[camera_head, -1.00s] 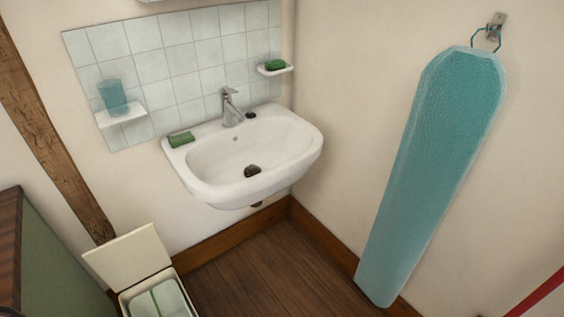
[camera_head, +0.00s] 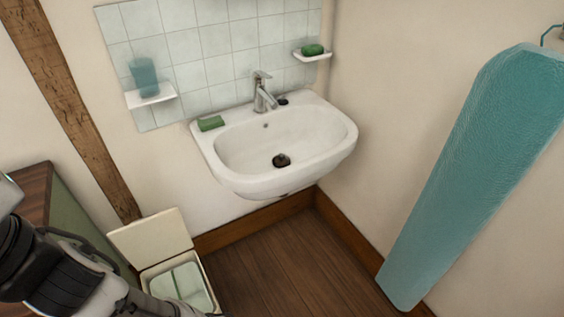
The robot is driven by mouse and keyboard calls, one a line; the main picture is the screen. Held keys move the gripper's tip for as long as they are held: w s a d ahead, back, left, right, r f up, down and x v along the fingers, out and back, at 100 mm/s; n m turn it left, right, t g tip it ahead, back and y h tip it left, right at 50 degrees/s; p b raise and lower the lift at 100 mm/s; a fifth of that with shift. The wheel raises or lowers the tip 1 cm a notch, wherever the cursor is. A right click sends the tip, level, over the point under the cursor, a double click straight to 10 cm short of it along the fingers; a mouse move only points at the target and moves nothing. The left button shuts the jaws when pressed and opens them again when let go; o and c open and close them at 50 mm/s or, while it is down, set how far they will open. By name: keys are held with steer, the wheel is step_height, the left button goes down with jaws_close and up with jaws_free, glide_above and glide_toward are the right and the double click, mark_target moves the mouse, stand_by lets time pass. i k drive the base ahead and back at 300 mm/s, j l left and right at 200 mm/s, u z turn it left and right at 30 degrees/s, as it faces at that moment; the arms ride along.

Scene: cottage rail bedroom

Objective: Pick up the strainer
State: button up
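A small dark round piece (camera_head: 281,160), which looks like the strainer, sits in the bottom of the white sink basin (camera_head: 235,180), around where the drain is. A smaller dark piece (camera_head: 283,100) lies on the sink's back rim, right of the tap; it is too small to tell what it is. Part of my arm shows at the lower left, in front of the cabinet and bin and well apart from the sink. My gripper's fingers are not in view.
A tap (camera_head: 264,94) stands at the sink's back, with green soap (camera_head: 211,124) on its left rim. Wall shelves hold a cup (camera_head: 143,77) and soap (camera_head: 313,50). An open-lidded bin (camera_head: 155,238) stands lower left; an ironing board (camera_head: 470,180) hangs right.

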mark_target(281, 160)
steer(key=i+j, duration=0.15)
steer(key=j, duration=0.25)
steer(key=i+j+z, duration=0.1)
steer(key=j, duration=0.25)
steer(key=i+j, duration=0.25)
steer(key=j, duration=0.15)
